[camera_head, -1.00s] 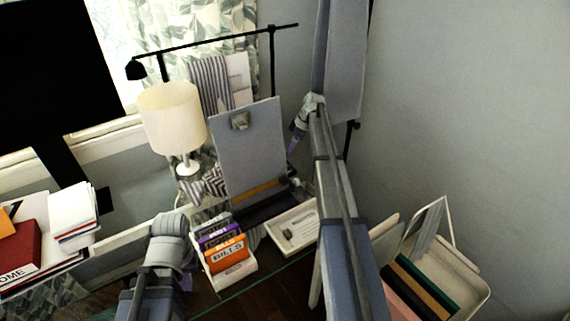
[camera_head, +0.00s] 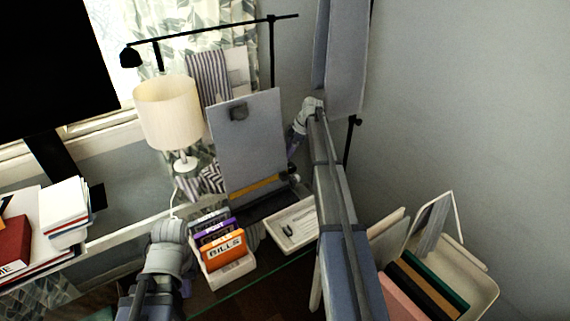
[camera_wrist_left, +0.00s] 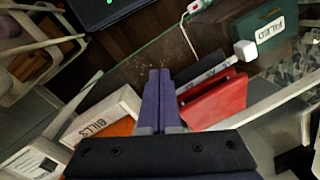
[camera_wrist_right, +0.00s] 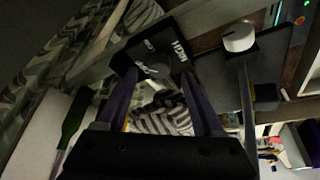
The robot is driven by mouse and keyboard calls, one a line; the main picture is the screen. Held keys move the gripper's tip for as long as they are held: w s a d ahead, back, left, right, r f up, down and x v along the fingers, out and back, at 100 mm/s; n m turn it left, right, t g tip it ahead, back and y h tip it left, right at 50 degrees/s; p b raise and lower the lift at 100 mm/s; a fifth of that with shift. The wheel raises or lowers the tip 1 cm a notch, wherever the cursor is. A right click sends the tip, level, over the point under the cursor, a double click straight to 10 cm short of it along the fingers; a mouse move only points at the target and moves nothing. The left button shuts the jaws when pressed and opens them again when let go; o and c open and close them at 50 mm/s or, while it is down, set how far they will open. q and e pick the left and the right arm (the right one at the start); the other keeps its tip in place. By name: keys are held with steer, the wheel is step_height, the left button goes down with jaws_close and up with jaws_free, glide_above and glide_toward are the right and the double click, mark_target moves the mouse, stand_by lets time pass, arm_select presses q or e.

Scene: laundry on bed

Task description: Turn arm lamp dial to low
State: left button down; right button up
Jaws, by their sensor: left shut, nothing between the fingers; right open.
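The arm lamp (camera_head: 205,36) is black, with a long thin arm across the back and a small dark head at its left end. In the right wrist view a black plate with white lettering carries a round dark dial (camera_wrist_right: 158,66). The lettering is tilted and only partly legible, and I cannot read the dial's setting. My right gripper (camera_wrist_right: 157,84) is open, its two purple fingers on either side of the dial; I cannot tell whether they touch it. My left gripper (camera_wrist_left: 159,74) is shut and empty above the desk items.
A cream table lamp (camera_head: 168,113), a grey clipboard (camera_head: 247,142), a white file holder (camera_head: 232,272) and a white tray (camera_head: 283,236) crowd the desk. Books (camera_head: 66,207) lie at left. A cream bin with folders (camera_head: 478,287) stands at right.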

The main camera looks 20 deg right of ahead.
arm_select(q)
steer(key=shift+f+b, duration=0.85)
steer(key=shift+f, duration=0.5)
arm_select(e)
steer(key=shift+x, duration=1.4)
jaws_close()
